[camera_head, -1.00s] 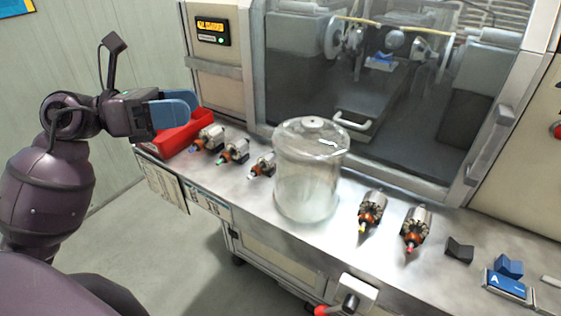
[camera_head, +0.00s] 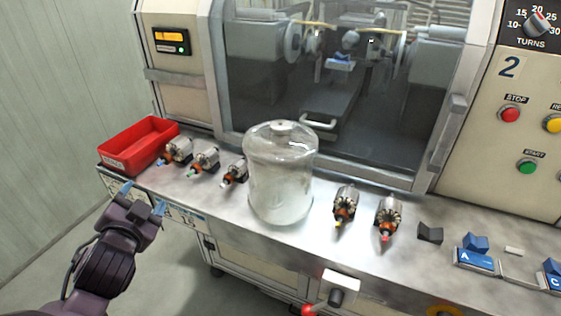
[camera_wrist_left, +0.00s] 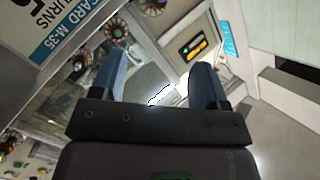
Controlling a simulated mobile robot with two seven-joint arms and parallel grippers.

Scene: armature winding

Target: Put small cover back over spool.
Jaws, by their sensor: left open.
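A clear, domed cylindrical cover (camera_head: 281,180) with a small knob on top stands upright on the metal bench. Its inside looks pale, and I cannot make out a spool in it. My left gripper (camera_head: 143,198) is at the bench's front left edge, well to the left of the cover. Its blue fingers are apart with nothing between them. In the left wrist view the open gripper (camera_wrist_left: 157,78) is also empty, and the cover cannot be made out there. My right gripper is not in view.
A red bin (camera_head: 138,146) is at the bench's left end. Several armatures lie along the bench, some left of the cover and two right of it (camera_head: 345,204) (camera_head: 388,216). Blue blocks (camera_head: 476,252) are farther right. The winding machine's glass door (camera_head: 320,90) is behind.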

